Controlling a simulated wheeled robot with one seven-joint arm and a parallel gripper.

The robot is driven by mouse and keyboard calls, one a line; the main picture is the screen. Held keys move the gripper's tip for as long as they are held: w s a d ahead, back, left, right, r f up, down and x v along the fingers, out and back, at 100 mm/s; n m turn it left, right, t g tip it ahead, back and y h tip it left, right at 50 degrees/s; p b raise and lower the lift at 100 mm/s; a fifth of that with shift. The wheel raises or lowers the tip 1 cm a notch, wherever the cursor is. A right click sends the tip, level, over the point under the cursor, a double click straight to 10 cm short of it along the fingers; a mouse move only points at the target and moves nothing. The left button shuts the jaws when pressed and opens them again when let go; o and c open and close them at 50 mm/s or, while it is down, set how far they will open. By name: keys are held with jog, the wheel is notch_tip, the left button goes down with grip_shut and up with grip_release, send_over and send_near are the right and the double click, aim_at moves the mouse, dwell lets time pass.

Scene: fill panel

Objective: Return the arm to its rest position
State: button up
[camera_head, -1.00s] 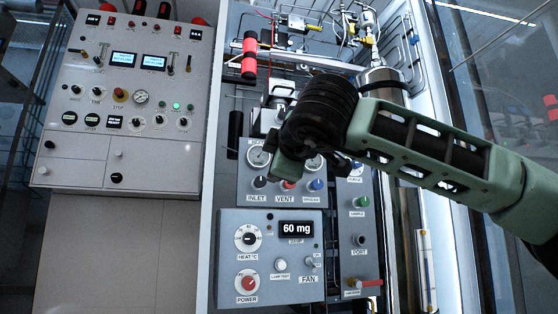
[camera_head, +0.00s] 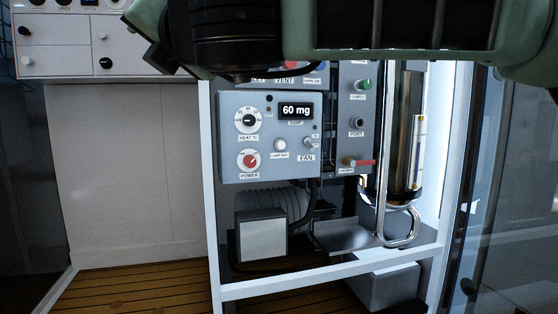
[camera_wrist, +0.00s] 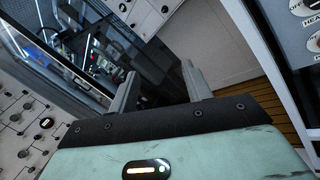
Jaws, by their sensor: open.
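My arm crosses the top of the head view, with a black wrist joint and green links cut off by the upper edge. In the wrist view my gripper (camera_wrist: 160,70) shows two grey fingers spread apart with nothing between them. It is clear of the panels. The fingers point toward a dark floor strip, a pale cabinet face and a glass-sided frame. In the head view the fingers cannot be clearly made out.
The fill panel (camera_head: 228,170) reads 60 mg, with heat and power knobs. A metal cylinder (camera_head: 404,150) stands right of it inside a white frame (camera_head: 330,277). A control cabinet (camera_head: 60,57) is upper left. Wooden floor (camera_head: 130,290) lies below.

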jog(key=s+a+f+n+g+y+p, duration=0.25)
jog(key=s+a+f+n+g, duration=0.4)
jog(key=n, duration=0.65)
jog(key=s+d+f+n+g+h+p, duration=0.2)
jog(key=s+d+f+n, duration=0.1)
jog(key=f+n, duration=0.4)
jog(key=s+d+f+n+g+h+p, duration=0.2)
jog(key=s+d+f+n+h, duration=0.15)
jog(key=f+n, duration=0.35)
jog(key=s+d+f+n+g+h+p, duration=0.1)
jog(key=s+d+f+n+h+p, duration=0.3)
jog(key=d, duration=0.6)
jog(key=s+d+f+n+g+h+p, duration=0.1)
jog(key=d+n+g+h, duration=0.1)
jog(key=d+n, duration=0.65)
jog(key=s+d+f+n+g+h+p, duration=0.1)
jog(key=s+d+f+n+h+p, duration=0.15)
jog(key=d, duration=1.05)
notch_tip(320, 180, up, 37)
jog(key=p, duration=3.6)
jog(key=shift+a+f+h+p, duration=0.15)
jog(key=shift+a+h+p, duration=0.15)
jog(key=shift+h, duration=0.05)
jog(key=shift+s, duration=0.1)
